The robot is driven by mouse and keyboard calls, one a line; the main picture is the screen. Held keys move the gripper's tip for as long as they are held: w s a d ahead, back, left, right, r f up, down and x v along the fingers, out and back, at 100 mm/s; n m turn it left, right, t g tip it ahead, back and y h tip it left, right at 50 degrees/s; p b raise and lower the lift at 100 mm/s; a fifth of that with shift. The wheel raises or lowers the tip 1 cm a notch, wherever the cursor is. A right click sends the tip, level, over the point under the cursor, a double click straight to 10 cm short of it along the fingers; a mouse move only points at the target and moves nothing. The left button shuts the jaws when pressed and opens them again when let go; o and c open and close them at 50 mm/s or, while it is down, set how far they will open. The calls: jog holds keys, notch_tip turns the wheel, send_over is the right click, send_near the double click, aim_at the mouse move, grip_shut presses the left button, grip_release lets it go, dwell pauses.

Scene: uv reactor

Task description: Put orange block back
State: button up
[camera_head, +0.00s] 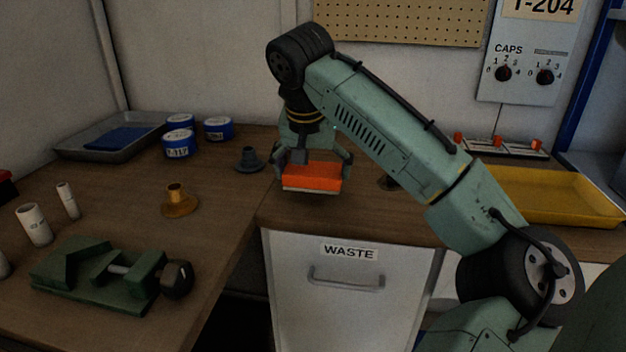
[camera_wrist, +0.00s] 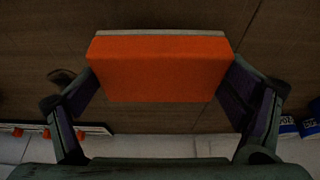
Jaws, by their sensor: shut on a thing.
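The orange block (camera_head: 312,177) is a bright orange slab with a pale grey edge along its bottom. My gripper (camera_head: 313,165) is shut on it, one finger at each end. In the head view the block is over the wooden bench, near the front edge above the WASTE drawer; I cannot tell how high it is above the wood. In the wrist view the block (camera_wrist: 160,68) sits level between the two fingers of my gripper (camera_wrist: 160,90), with its pale edge at the top of the picture. The block hides the bench directly beneath it.
A yellow tray (camera_head: 545,213) lies at the right, with a row of red-and-white items (camera_head: 500,146) behind it. A dark flanged piece (camera_head: 249,160), a brass one (camera_head: 179,201), blue tins (camera_head: 179,142), a grey tray (camera_head: 75,148) and a green vise (camera_head: 100,275) stand left.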

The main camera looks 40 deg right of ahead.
aim_at(312, 174)
jog(key=shift+s+f, duration=0.1)
jog(key=shift+f, duration=1.5)
jog(key=shift+f, duration=0.2)
jog(key=o, duration=0.9)
jog(key=shift+o, duration=0.2)
jog(key=shift+r, duration=0.3)
jog(key=v, duration=1.2)
